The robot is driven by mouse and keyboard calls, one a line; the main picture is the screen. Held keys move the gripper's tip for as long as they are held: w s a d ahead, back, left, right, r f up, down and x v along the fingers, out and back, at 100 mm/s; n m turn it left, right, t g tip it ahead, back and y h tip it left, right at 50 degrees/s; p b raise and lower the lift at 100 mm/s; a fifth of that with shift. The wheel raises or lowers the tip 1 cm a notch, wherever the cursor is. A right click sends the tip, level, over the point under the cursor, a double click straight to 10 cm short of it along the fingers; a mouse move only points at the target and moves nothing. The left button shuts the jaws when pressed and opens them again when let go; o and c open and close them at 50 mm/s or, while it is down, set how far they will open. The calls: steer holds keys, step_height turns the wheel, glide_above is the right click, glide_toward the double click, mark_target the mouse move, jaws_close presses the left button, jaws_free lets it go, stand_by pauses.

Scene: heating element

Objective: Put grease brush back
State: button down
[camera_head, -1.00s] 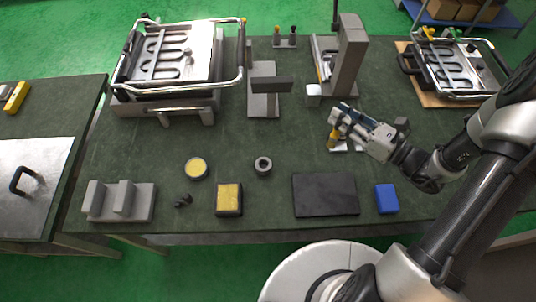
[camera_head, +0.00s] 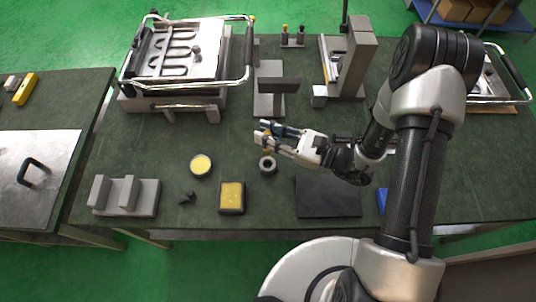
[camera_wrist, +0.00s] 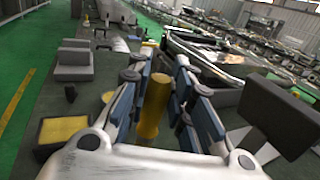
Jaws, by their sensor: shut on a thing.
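The grease brush (camera_head: 267,149) shows as a yellow handle held by my gripper (camera_head: 262,134) above the middle of the green table. In the wrist view the yellow handle (camera_wrist: 152,106) stands nearly upright between the blue-padded fingers of my gripper (camera_wrist: 158,85). The brush's bristles cannot be made out. A grey ring-shaped holder (camera_head: 268,166) stands on the table just below the gripper in the head view, apart from or just under the brush; I cannot tell. A round tin with yellow content (camera_head: 201,165) is to the left.
A yellow-topped box (camera_head: 232,196), a grey two-post block (camera_head: 124,197) and a black plate (camera_head: 328,196) lie along the front. A grey stand with a dark panel (camera_head: 279,86) is behind the gripper. A metal press (camera_head: 184,62) stands back left. A small rack (camera_head: 292,40) is at the back.

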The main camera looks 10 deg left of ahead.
mark_target(270, 152)
step_height(270, 152, down, 10)
steer(key=shift+r+b, duration=0.1)
steer(key=shift+b, duration=1.15)
steer(key=shift+f, duration=0.2)
steer(key=c, duration=1.4)
jaws_free()
steer(key=shift+c, duration=0.2)
steer(key=shift+r, duration=0.2)
steer(key=shift+d, duration=0.25)
steer(key=d, duration=0.3)
steer(key=s+d+p, duration=0.1)
steer(key=d, duration=0.3)
steer(key=s+d, duration=0.1)
steer(key=d, duration=0.3)
steer(key=shift+d+p, duration=0.2)
steer(key=shift+p, duration=0.1)
